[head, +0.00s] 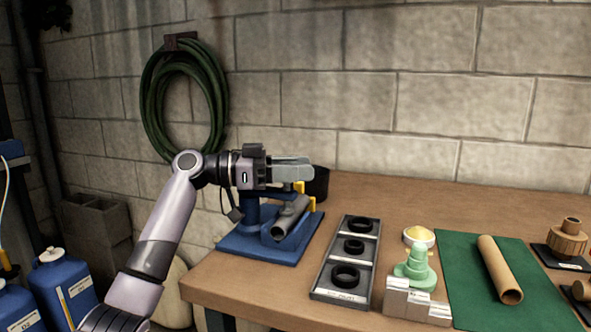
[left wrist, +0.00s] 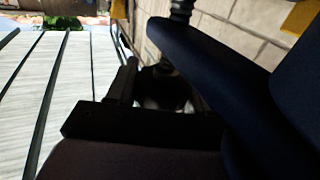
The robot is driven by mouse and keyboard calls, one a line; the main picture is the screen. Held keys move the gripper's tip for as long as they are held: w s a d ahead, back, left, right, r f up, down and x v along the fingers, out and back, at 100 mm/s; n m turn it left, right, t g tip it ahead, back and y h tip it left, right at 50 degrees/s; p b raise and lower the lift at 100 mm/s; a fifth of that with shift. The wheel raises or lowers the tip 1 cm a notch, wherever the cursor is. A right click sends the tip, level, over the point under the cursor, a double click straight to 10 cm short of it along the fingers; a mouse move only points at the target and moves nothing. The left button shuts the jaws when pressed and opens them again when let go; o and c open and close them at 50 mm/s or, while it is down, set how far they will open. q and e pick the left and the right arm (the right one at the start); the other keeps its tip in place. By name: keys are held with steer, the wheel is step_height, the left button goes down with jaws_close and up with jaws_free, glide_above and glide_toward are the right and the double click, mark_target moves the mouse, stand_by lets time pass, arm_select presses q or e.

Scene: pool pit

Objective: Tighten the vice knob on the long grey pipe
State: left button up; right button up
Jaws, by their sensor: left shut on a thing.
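The blue vice (head: 262,249) stands at the left end of the wooden bench. The long grey pipe (head: 290,215) lies tilted in it, between yellow parts (head: 312,204). My left gripper (head: 308,168) is level just above the vice, its fingers pointing right. In the head view its fingers hide what they hold. In the left wrist view a dark round thing (left wrist: 163,92), which appears to be the vice knob, sits between the fingers, with a dark shaft (left wrist: 182,10) beyond it. My left gripper is shut on it. My right gripper is not in view.
To the right are a grey tray (head: 327,262) of black rings, a green fitting (head: 415,267) on a pale block, a yellow-filled dish (head: 419,236) and a tan tube (head: 499,270) on a green mat (head: 465,295). A hose (head: 150,95) hangs behind.

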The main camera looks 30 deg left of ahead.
arm_select(q)
steer(key=shift+r, duration=0.3)
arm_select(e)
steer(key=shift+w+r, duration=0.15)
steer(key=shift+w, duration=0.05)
arm_select(q)
steer(key=o, duration=1)
steer(key=shift+f, duration=0.15)
steer(key=v, duration=0.7)
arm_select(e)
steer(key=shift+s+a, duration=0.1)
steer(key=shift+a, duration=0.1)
arm_select(q)
steer(key=shift+o, duration=0.2)
